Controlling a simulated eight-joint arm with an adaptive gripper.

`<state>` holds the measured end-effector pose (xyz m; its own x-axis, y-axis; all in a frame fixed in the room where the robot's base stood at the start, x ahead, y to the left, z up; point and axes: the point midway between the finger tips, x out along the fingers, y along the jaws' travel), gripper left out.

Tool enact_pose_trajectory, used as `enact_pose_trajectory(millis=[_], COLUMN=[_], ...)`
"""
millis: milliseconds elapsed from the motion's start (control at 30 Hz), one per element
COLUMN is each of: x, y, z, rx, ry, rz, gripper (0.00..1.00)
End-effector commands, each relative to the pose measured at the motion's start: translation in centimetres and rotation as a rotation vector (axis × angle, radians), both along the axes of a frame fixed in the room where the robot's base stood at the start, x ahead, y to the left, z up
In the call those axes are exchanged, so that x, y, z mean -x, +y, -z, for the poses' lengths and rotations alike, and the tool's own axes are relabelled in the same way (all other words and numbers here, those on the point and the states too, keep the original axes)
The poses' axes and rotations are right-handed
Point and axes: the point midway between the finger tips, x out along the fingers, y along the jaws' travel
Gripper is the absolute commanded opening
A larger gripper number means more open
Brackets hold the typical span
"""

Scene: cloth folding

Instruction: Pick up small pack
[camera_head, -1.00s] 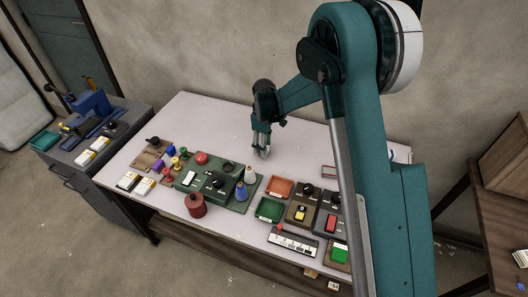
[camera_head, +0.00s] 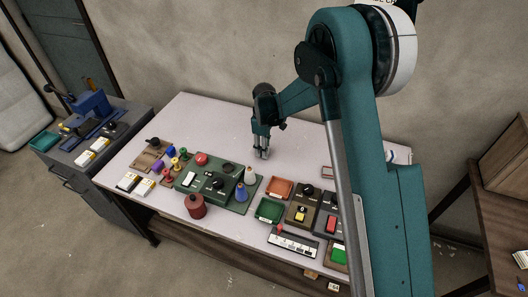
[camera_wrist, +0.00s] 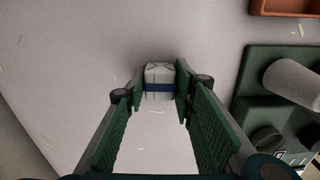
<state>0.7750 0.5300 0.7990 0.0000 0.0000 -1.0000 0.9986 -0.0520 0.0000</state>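The small pack (camera_wrist: 160,82) is a pale block with a blue band around it. In the wrist view it sits between the fingertips of my gripper (camera_wrist: 161,88). The green finger pads stand on its left and right, very close to its sides; I cannot tell whether they press on it. The table surface shows just around the pack, with a dark shadow behind it. In the head view my gripper (camera_head: 262,153) points down, low over the back middle of the table, and a pale bit of the pack shows at its fingertips.
The pale table (camera_head: 205,115) is clear behind and left of my gripper. In front stand a green board (camera_head: 228,202) with bottles, an orange tray (camera_head: 279,189), a green tray (camera_head: 269,210) and switch boxes (camera_head: 300,214). A dark red canister (camera_head: 195,206) stands near the front edge.

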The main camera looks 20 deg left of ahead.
Motion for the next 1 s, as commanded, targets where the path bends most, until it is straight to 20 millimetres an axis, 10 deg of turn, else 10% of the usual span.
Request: enact_pose_trajectory(millis=[467, 1000], x=[0.0, 0.0], y=[0.0, 0.0], z=[-0.8, -8.1], rx=[0.000, 0.000], ry=[0.000, 0.000], rz=[0.000, 0.000], gripper=[0.14, 0.14])
